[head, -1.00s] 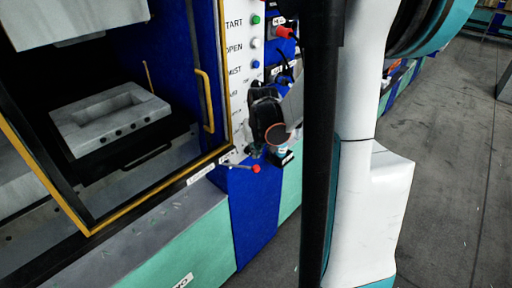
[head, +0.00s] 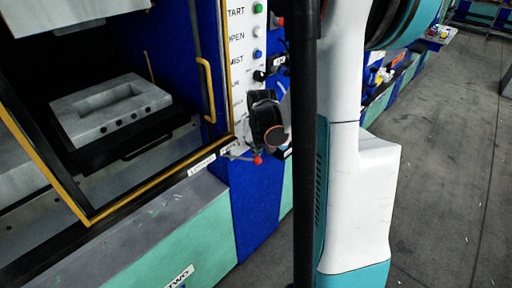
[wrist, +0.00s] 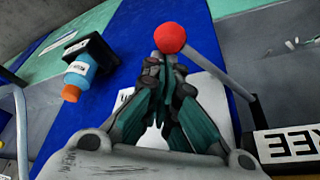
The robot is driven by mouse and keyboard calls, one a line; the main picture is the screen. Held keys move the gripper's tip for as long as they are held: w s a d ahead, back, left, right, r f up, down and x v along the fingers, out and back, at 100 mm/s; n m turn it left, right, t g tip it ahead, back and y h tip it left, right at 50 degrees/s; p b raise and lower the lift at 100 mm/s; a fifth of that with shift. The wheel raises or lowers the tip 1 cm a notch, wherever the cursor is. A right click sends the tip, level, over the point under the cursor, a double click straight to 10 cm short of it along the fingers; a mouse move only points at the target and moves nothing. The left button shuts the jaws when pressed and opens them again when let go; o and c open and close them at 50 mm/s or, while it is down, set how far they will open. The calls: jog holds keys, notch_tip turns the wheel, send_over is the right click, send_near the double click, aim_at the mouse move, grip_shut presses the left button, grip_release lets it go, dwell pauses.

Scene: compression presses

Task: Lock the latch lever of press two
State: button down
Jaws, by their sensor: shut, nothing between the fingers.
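The latch lever has a red ball knob (wrist: 170,37) on a thin grey rod (wrist: 225,75) in the wrist view. In the head view the red knob (head: 257,160) is at the lower corner of the press front, right of the yellow-edged door frame. My gripper (wrist: 163,72) is shut and empty, its fingertips just below the knob in the wrist view. I cannot tell whether they touch it. In the head view my black gripper (head: 266,112) is just above the knob, its fingertips hard to make out. A plate (wrist: 288,145) reading "REE", its first part cut off, is right of the rod.
A "TWO" label (head: 179,277) is on the green front. A button panel (head: 239,45) and yellow door handle (head: 207,90) are above the lever. A blue bottle with an orange cap (wrist: 79,71) is in a black holder at left. Open floor (head: 445,170) lies right.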

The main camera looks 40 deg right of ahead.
jog(key=shift+s+a, duration=0.2)
jog(key=shift+a, duration=0.05)
jog(key=shift+s+a+m, duration=0.5)
jog(key=shift+a+m, duration=0.15)
jog(key=shift+m, duration=0.15)
jog(key=s+a+m+g+h+b, duration=0.1)
jog(key=s+a+m+g, duration=0.1)
jog(key=a+m, duration=0.5)
jog(key=shift+s+a+h, duration=0.15)
jog(key=shift+a+h, duration=0.15)
jog(key=shift+a, duration=2.85)
